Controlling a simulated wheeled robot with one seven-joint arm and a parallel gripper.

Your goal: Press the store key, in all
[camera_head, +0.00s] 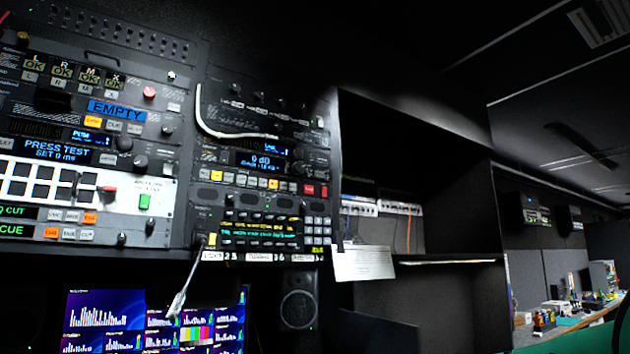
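Rack panels with many small keys fill the left half of the head view. I cannot read a label that marks the store key. An orange key (93,122) sits in a row under the blue EMPTY display (117,109). A key row (250,182) with yellow, white and red keys lies under the "0 dB" display (262,160). A keypad (318,230) is at the lower right of the rack. My gripper is not in view.
A white cable (206,122) curves over the middle panel, and a grey lead (187,285) hangs below it. Lit screens (100,310) and a speaker (298,300) are underneath. Dark shelves with a hanging paper (363,263) stand to the right. A cluttered counter (560,330) is farther right.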

